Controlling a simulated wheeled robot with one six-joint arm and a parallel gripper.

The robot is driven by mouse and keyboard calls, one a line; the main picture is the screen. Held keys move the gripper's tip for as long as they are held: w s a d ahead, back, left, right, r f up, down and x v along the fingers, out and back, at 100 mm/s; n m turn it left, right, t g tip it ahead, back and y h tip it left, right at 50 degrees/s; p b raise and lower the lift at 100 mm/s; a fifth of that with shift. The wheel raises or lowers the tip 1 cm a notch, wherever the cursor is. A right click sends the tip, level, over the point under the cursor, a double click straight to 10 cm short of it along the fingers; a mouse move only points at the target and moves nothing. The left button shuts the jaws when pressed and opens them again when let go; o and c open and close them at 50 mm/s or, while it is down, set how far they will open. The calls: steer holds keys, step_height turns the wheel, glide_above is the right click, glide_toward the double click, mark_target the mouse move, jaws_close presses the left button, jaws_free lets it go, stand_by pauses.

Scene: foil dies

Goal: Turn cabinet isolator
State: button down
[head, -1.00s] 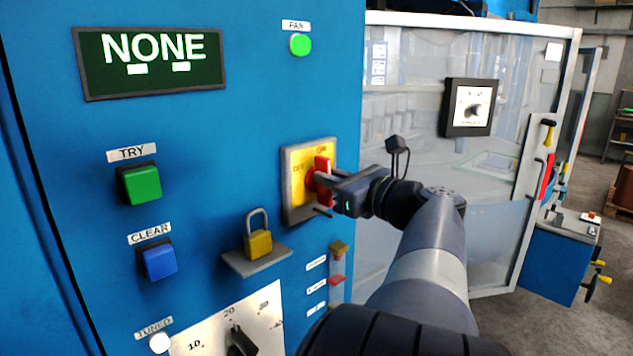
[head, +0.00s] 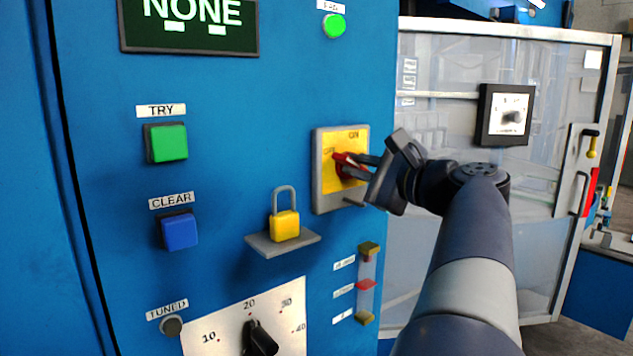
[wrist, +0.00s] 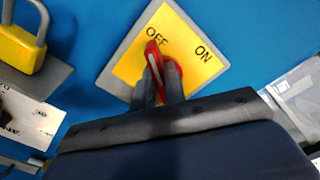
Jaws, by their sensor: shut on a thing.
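The cabinet isolator is a yellow plate (head: 329,180) in a grey frame on the blue cabinet front, marked OFF at upper left and ON at upper right. Its red handle (head: 342,159) is tilted to the upper left. In the wrist view the red handle (wrist: 151,48) points at the word OFF on the yellow plate (wrist: 190,65). My gripper (head: 360,167) comes in from the right and is shut on the red handle. In the wrist view its two fingers (wrist: 159,85) sit on either side of the handle, hiding its lower part.
A yellow padlock (head: 285,226) stands on a small grey shelf (head: 258,243) left of and below the isolator. Green TRY (head: 168,142) and blue CLEAR (head: 179,231) buttons are further left. A dial plate (head: 290,318) is below. A clear-panelled door (head: 440,250) stands at right.

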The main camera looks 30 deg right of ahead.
steer(key=n+b, duration=0.1)
steer(key=f+n+b, duration=0.1)
steer(key=n+b, duration=0.1)
steer(key=shift+a, duration=0.1)
steer(key=shift+n+b, duration=1.05)
steer(key=shift+n, duration=0.45)
steer(key=c, duration=1.5)
jaws_free()
steer(key=shift+o, duration=0.2)
steer(key=s+b, duration=0.1)
steer(key=s, duration=0.9)
steer(key=shift+s+d, duration=0.4)
steer(key=shift+w, duration=0.1)
